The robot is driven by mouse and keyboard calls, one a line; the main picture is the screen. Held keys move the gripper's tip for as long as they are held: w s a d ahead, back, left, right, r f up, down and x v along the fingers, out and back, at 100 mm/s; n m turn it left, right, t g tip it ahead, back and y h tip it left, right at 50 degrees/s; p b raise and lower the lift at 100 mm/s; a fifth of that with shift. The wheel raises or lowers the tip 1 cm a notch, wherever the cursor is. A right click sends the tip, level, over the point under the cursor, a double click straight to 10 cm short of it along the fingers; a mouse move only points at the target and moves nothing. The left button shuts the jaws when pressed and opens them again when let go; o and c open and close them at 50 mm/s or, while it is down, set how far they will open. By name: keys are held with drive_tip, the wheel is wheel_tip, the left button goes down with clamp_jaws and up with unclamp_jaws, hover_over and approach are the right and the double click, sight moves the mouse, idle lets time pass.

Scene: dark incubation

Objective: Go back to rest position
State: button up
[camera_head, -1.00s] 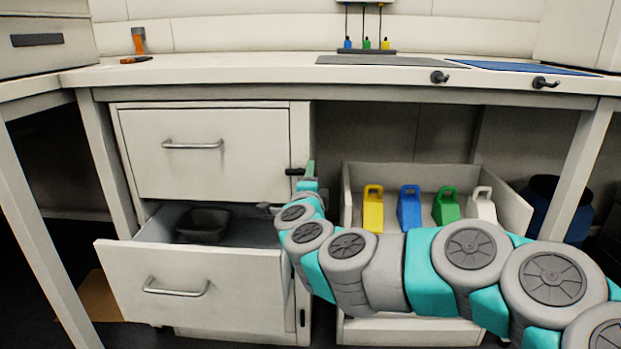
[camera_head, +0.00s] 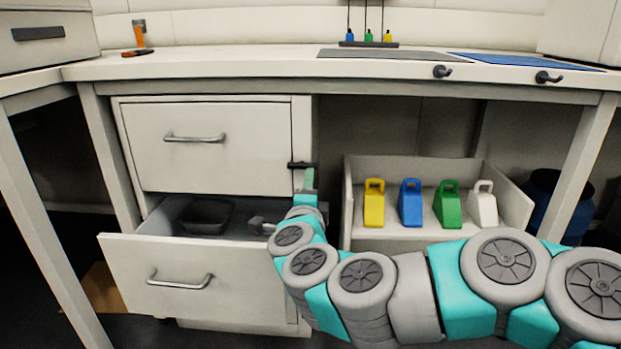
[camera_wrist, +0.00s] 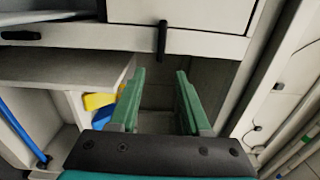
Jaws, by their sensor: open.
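My gripper (camera_wrist: 158,103) is open and empty in the wrist view, its two green fingers apart with nothing between them. In the head view my gripper (camera_head: 308,178) is at the right edge of the drawer cabinet (camera_head: 215,150), in front of the gap between the cabinet and the open shelf box. My arm stretches from the lower right corner to there. Part of the far finger region is small and hard to make out in the head view.
The lower drawer (camera_head: 190,290) stands open with a dark tray (camera_head: 207,216) inside. A shelf box (camera_head: 500,195) holds yellow (camera_head: 374,204), blue (camera_head: 410,204), green (camera_head: 447,205) and white (camera_head: 484,207) containers. The bench top (camera_head: 250,60) lies above. A blue bin (camera_head: 548,200) stands at right.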

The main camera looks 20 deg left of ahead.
drive_tip(key=shift+s+d, duration=0.15)
drive_tip(key=shift+s, duration=0.1)
drive_tip(key=shift+r, duration=0.1)
drive_tip(key=s+r+n+g+y+p, duration=0.5)
drive_tip(key=s+r+n+g+y, duration=0.15)
drive_tip(key=n, duration=0.55)
drive_tip(key=s+d+f+n+g+h+p, duration=0.2)
drive_tip(key=s+d+f+n+g+h, duration=0.15)
drive_tip(key=s+d+f, duration=0.5)
drive_tip(key=s+d+f+n+g+h+p, duration=0.2)
drive_tip(key=s+d+f+g+h, duration=0.25)
drive_tip(key=d, duration=0.65)
drive_tip(key=s+d+m+g+h+p, duration=0.2)
drive_tip(key=s+d+g+h, duration=0.1)
drive_tip(key=s+d, duration=1.1)
drive_tip(key=s+g, duration=0.1)
drive_tip(key=s, duration=0.2)
drive_tip(key=shift+d+f+g, duration=0.25)
drive_tip(key=shift+f+g, duration=0.1)
drive_tip(key=shift+f, duration=0.05)
